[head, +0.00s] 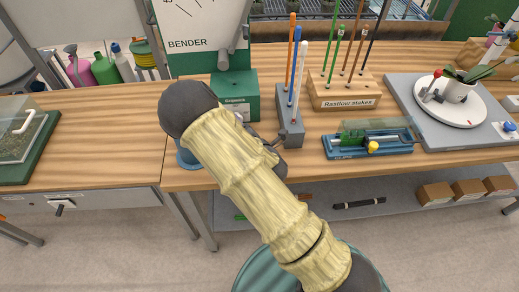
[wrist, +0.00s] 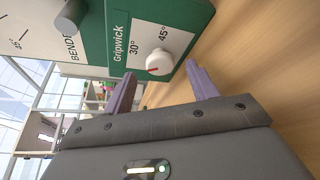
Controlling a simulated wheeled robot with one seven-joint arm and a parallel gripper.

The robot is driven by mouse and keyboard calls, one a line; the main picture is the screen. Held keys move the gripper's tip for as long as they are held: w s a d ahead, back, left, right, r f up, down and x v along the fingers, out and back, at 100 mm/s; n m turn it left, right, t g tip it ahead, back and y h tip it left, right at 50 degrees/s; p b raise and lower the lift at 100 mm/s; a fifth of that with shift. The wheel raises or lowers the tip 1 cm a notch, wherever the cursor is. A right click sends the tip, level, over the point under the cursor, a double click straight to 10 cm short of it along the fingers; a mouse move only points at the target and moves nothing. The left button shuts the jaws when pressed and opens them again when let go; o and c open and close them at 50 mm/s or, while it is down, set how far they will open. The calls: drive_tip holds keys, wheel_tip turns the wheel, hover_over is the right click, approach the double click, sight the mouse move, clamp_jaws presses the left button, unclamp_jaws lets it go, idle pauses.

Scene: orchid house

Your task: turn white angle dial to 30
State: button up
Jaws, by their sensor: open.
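The bender has a green base (head: 240,88) and a white upright panel (head: 205,22) in the head view. In the wrist view its green body (wrist: 192,15) carries a white label with the marks 30° and 45°. The white angle dial (wrist: 159,62) sits on this label beside the marks; a small reddish line shows on its face, but I cannot tell which mark it points to. My gripper (wrist: 161,76) is open, its two purple fingers spread to either side of the dial, seemingly short of touching it.
A grey holder (head: 291,130) with upright rods stands right of the bender. Beyond it are a wooden stake block (head: 345,92), a blue fixture (head: 370,147) and a round white turntable (head: 449,108).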

drive_tip(key=p+v, duration=0.2)
drive_tip(key=v, duration=0.3)
drive_tip(key=shift+r, duration=0.15)
drive_tip(key=p+v, duration=0.2)
drive_tip(key=p, duration=0.5)
drive_tip(key=shift+s+d+r, duration=0.1)
drive_tip(key=shift+s+r, duration=0.05)
drive_tip(key=shift+s, duration=0.2)
drive_tip(key=shift+s+d+f+p, duration=0.15)
drive_tip(key=shift+s+f+p, duration=0.3)
drive_tip(key=shift+s+p, duration=0.2)
drive_tip(key=shift+s+d+r+p, duration=0.2)
drive_tip(key=shift+s+d+p, duration=0.1)
drive_tip(key=shift+s+p, duration=0.25)
drive_tip(key=shift+s+r+p, duration=0.3)
drive_tip(key=shift+r+p, duration=0.05)
drive_tip(key=shift+r, duration=0.05)
drive_tip(key=shift+s+d+r+p, duration=0.2)
drive_tip(key=shift+s+p, duration=0.2)
drive_tip(key=shift+p, duration=0.25)
drive_tip(key=shift+p+v, duration=0.75)
drive_tip(key=shift+v, duration=0.15)
drive_tip(key=shift+f, duration=0.2)
